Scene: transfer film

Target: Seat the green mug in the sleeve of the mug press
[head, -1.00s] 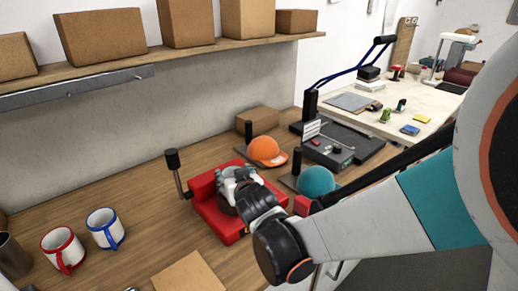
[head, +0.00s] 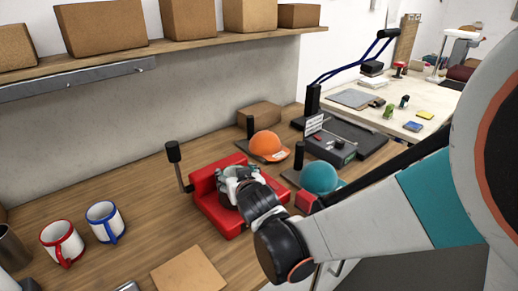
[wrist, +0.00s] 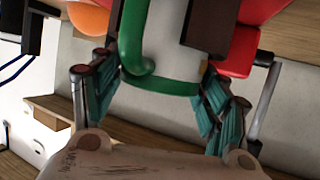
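The green mug shows in the wrist view as a white body (wrist: 172,38) with a green rim and a green handle (wrist: 132,42). It lies between the dark sleeve parts (wrist: 210,25) of the red mug press; how deep it sits in the sleeve is hidden. My gripper (wrist: 160,84) has its teal fingers on both sides of the mug near the rim, apparently touching it. In the head view my gripper (head: 240,184) is over the red press (head: 218,212) and hides most of the mug. The press's black-knobbed lever (head: 174,152) stands up at its left.
A red-trimmed mug (head: 62,243) and a blue-trimmed mug (head: 104,222) stand at the left. Orange (head: 267,146) and teal (head: 319,178) caps sit on forms right of the press. A cardboard box (head: 259,115) stands behind; a brown board (head: 188,272) lies in front.

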